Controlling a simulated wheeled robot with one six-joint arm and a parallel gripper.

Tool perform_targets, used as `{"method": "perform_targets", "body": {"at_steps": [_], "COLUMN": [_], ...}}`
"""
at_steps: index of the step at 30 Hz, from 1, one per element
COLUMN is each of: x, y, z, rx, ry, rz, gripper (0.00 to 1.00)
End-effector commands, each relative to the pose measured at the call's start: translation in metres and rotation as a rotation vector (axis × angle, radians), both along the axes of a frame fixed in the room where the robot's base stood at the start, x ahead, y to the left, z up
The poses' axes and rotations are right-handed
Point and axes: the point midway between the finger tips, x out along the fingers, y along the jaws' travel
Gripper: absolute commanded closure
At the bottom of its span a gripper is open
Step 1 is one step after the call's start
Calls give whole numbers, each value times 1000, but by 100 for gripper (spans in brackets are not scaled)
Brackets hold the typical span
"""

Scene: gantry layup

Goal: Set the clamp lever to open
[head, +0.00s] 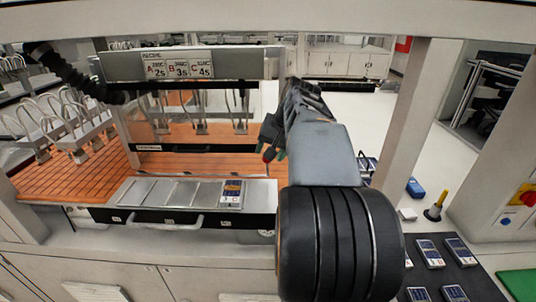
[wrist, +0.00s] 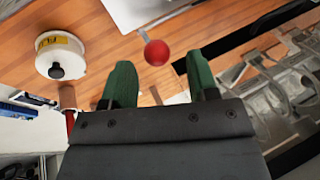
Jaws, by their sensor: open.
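A red ball knob (wrist: 157,52) shows in the wrist view on a short thin grey rod, which I take to be the clamp lever. The rod runs up to a pale metal plate (wrist: 135,10) at the top edge. My gripper (wrist: 160,77) has its two green fingers wide apart, with nothing between them. The knob appears just beyond the fingertips, roughly centred on the gap; I cannot tell the distance. In the head view my gripper (head: 275,152) hangs over the right end of the bench, and my arm hides much behind it. The lever's set position cannot be told.
A white round canister (wrist: 60,55) with a black knob stands left of the red knob. Clear hooked parts (wrist: 275,85) lie to the right. In the head view, a metal tray (head: 150,192) holds a dark device (head: 231,193), and a labelled panel (head: 180,67) spans above.

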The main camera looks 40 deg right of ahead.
Motion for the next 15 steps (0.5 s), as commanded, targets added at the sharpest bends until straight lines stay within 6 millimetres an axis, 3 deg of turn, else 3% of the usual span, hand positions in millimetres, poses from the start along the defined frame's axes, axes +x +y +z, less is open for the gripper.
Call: {"method": "perform_targets", "body": {"at_steps": [9,15], "x": [-19,-24], "y": [-6,-6], "z": [41,52], "rx": [-1,0], "ry": [-1,0], "rz": [-2,-1], "gripper": [46,46]}}
